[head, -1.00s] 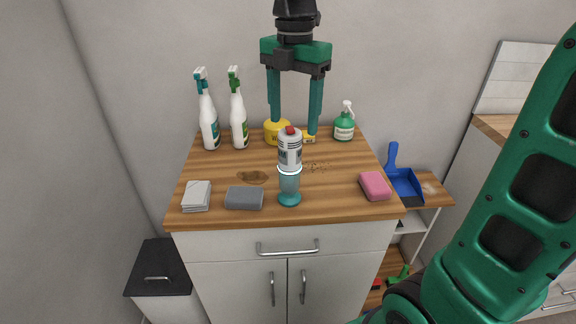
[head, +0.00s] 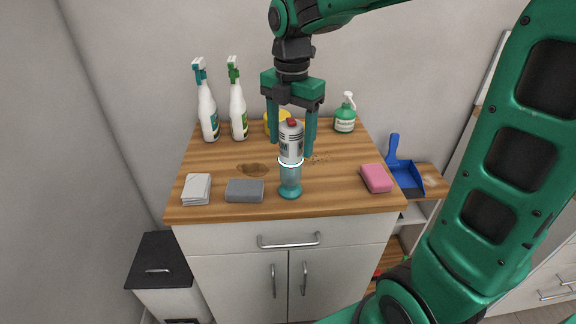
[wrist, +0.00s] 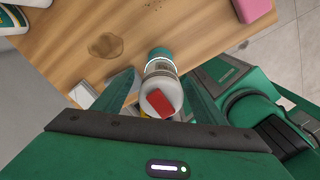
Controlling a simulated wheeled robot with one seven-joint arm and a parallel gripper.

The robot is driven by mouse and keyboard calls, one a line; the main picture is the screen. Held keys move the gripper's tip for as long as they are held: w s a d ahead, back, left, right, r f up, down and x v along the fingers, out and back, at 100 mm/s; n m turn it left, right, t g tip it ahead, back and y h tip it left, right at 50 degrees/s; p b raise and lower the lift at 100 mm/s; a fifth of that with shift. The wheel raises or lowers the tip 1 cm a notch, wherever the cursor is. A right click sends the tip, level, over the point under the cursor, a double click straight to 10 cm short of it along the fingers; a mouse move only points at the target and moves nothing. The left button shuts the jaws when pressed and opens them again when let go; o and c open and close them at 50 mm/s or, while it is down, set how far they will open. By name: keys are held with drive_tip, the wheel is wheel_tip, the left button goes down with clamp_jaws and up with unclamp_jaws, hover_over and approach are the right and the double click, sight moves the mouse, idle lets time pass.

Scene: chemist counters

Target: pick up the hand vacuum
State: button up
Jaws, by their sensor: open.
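The hand vacuum (head: 291,150) stands upright near the front middle of the wooden counter top. It has a white body, a red button on top, a clear lower part and a teal base. My gripper (head: 291,150) is open and points down, with one finger on each side of the vacuum's upper body in the head view. In the wrist view the vacuum (wrist: 160,84) lies between the green fingers, its red top towards the palm. I see no clear contact with either finger.
A grey sponge (head: 245,190) and white cloths (head: 197,188) lie left of the vacuum, a pink sponge (head: 376,178) right. Two white spray bottles (head: 208,112), a yellow container (head: 271,124) and a green bottle (head: 345,118) stand behind. A brown stain (head: 253,169) marks the counter top (head: 220,160).

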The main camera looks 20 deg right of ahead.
drive_tip(key=shift+f, duration=0.85)
drive_tip(key=c, duration=1.1)
drive_tip(key=shift+r, duration=0.1)
drive_tip(key=shift+c, duration=0.2)
